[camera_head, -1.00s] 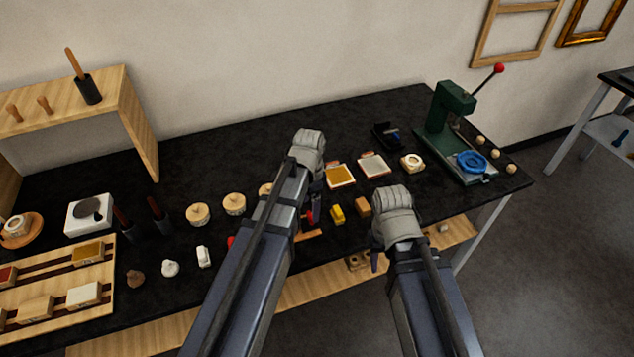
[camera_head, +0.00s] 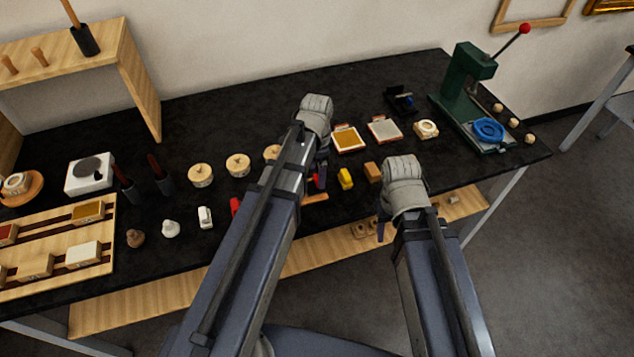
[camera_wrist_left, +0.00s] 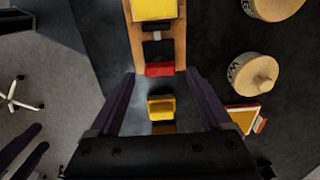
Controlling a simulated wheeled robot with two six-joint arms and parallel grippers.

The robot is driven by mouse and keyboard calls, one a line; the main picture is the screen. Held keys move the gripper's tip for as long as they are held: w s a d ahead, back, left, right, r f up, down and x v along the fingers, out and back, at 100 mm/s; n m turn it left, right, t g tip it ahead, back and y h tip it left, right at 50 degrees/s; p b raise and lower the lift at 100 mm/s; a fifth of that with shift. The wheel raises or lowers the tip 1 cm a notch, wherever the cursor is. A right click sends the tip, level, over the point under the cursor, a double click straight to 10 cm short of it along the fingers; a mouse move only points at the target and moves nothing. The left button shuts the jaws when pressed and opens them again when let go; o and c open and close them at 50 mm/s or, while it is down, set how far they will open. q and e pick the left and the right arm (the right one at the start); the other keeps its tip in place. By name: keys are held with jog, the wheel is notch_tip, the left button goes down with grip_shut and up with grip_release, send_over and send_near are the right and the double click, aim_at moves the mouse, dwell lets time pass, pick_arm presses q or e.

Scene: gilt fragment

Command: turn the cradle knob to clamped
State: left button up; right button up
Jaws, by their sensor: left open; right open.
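A wooden cradle (camera_wrist_left: 180,40) lies below my left gripper, with a yellow block (camera_wrist_left: 153,9) on it, dark fittings and a red piece (camera_wrist_left: 159,69) at its near end. I cannot tell for certain which part is the knob or how it is set. My left gripper (camera_wrist_left: 160,74) is open, its fingers on either side of the red piece in the left wrist view; contact is not visible. In the head view my left arm hides most of the cradle. My right gripper (camera_head: 382,228) is open by the table's front edge, its fingers mostly hidden.
A small yellow block (camera_head: 345,179) and an orange-brown block (camera_head: 373,172) lie right of the cradle. Lidded round pots (camera_head: 238,165) and framed pads (camera_head: 384,130) stand behind. A green press (camera_head: 467,85) is at the back right.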

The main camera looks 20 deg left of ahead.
pick_arm(q)
notch_tip(320, 180, down, 2)
jog(key=shift+f+b, duration=0.2)
jog(key=shift+b, duration=0.55)
grip_shut()
